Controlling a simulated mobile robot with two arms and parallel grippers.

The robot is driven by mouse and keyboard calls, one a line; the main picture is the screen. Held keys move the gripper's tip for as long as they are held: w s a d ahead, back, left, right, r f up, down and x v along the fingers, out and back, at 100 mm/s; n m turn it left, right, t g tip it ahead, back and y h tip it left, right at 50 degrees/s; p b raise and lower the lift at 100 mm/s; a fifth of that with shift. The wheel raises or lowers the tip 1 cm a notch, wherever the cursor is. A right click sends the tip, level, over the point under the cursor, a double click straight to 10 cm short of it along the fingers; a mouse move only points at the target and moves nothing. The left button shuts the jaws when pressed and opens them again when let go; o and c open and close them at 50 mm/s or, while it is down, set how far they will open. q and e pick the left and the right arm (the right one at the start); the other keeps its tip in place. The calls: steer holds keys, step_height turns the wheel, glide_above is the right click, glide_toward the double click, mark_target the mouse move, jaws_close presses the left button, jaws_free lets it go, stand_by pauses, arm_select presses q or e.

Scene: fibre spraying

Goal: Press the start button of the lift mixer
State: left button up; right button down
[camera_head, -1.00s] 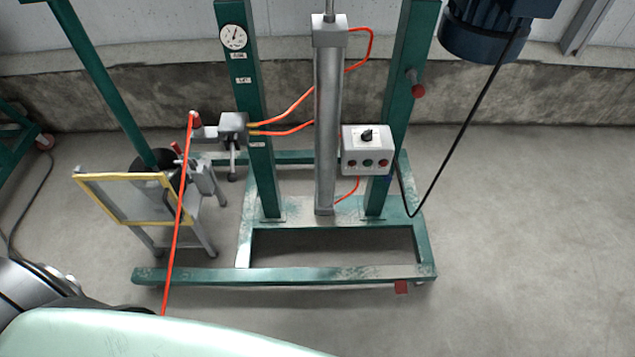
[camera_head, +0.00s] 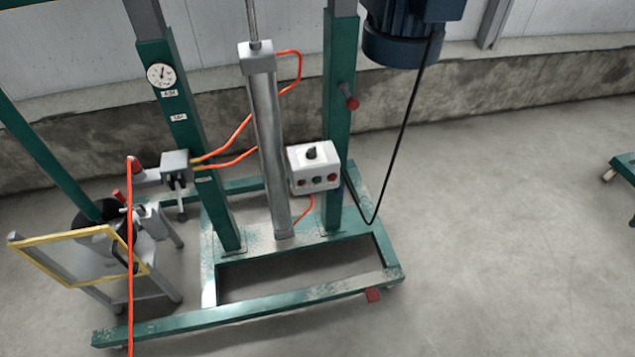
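The lift mixer (camera_head: 182,130) is a green frame with two uprights and a silver cylinder (camera_head: 268,150) between them. A white control box (camera_head: 314,167) is fixed at its right upright. The box has a black knob (camera_head: 311,153) on top and a row of small buttons below. One button (camera_head: 317,181) looks green, with reddish ones to either side; labels are too small to read. Neither of my grippers is in view, so nothing of mine touches the box.
A blue motor (camera_head: 400,35) hangs at the upper right with a black cable looping down. A yellow-edged guard (camera_head: 65,239) and grey stand are at the left. An orange hose (camera_head: 130,270) hangs in front. Floor at the right is clear up to another green frame (camera_head: 624,170).

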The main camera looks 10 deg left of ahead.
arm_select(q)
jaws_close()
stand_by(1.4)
